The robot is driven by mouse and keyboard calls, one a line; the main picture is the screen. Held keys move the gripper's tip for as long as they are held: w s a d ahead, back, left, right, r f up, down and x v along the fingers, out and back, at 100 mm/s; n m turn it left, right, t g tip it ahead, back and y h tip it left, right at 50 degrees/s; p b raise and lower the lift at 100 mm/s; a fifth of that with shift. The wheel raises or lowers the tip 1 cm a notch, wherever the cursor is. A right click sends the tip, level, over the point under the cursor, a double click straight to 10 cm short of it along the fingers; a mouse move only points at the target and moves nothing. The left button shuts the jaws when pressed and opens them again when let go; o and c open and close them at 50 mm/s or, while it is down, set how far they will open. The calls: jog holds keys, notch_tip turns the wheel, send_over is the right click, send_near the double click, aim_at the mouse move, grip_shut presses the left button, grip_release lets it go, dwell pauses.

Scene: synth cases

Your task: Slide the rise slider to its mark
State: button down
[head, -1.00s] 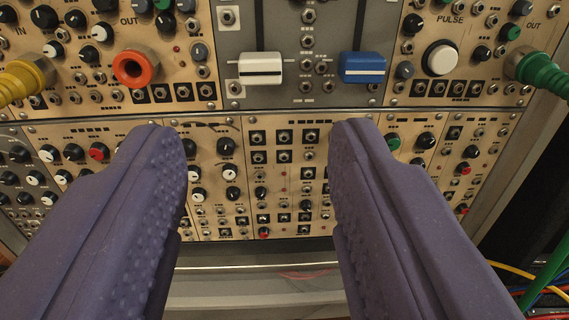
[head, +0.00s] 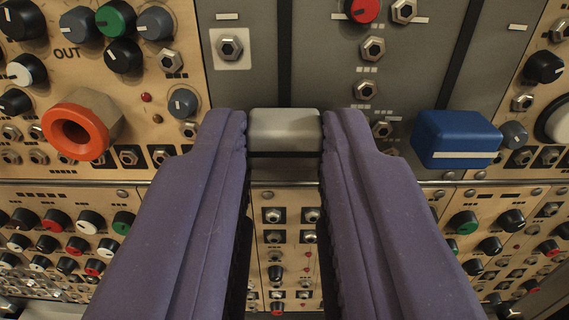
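Short pale ticks flank the slot well above the cap, at left (head: 227,16) and right (head: 338,16). A blue slider cap (head: 455,139) sits low on a second slot to the right, clear of my gripper. No readable label tells which slider is rise.
An orange-red socket (head: 80,130) stands out at left, and a red knob (head: 362,9) is up and right of the slot. A hex jack (head: 230,46) is left of the slot. The slot above the white cap looks clear.

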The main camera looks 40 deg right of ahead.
notch_tip(320, 180, up, 7)
jog(key=p, duration=0.1)
dwell(0.3)
jog(key=c, duration=1)
grip_release()
jog(key=shift+o, duration=0.2)
jog(key=p+v, duration=0.1)
jog(key=v, duration=0.6)
jog(key=shift+s+a, duration=0.25)
